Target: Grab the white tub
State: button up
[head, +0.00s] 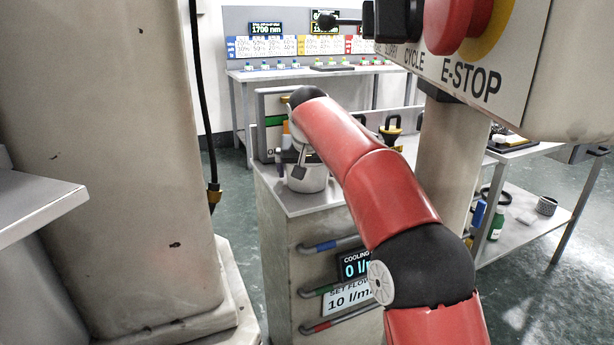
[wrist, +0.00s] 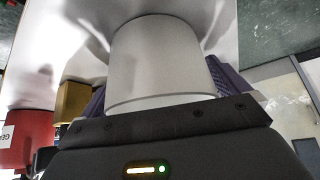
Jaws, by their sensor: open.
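The white tub (head: 309,181) stands on top of the grey cooling cabinet, partly hidden behind my gripper (head: 298,158) in the head view. In the wrist view the tub (wrist: 160,58) fills the middle, close in front of the palm. My gripper (wrist: 166,95) is open, with a purple finger showing on each side of the tub. Whether either finger touches the tub cannot be told.
The grey cabinet (head: 284,247) has coloured handles and a flow display on its front. A red container (wrist: 26,140) and a yellow block (wrist: 74,102) are left of the tub in the wrist view. An E-STOP panel (head: 505,62) overhangs at upper right.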

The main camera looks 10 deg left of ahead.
jog(key=shift+w+f, duration=0.15)
jog(key=shift+f, duration=0.05)
jog(key=c, duration=0.9)
jog(key=shift+o, duration=0.2)
jog(key=shift+r, duration=0.2)
